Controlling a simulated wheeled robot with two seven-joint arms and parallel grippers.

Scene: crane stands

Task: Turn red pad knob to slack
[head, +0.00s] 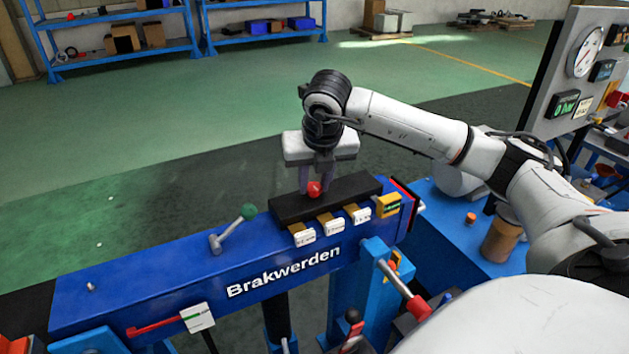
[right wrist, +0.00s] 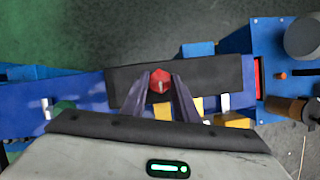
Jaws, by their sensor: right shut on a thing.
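The red knob (head: 314,189) sits on a black pad (head: 285,208) on top of the blue beam marked Brakwerden (head: 130,283). My right gripper (head: 316,186) points down over the pad, with its fingers on either side of the knob. It is shut on the red knob. In the right wrist view the red knob (right wrist: 159,81) shows between the two dark fingertips (right wrist: 160,82), with a small light mark on its top. Three white labels on tan tabs (head: 334,226) hang along the pad's front edge; their text is too small to read. My left gripper is not in view.
A lever with a green ball (head: 249,212) stands on the beam left of the pad. A red-handled lever (head: 417,307) rises in front. A gauge panel (head: 580,75) stands at the right. Blue shelves (head: 120,35) are far behind across open green floor.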

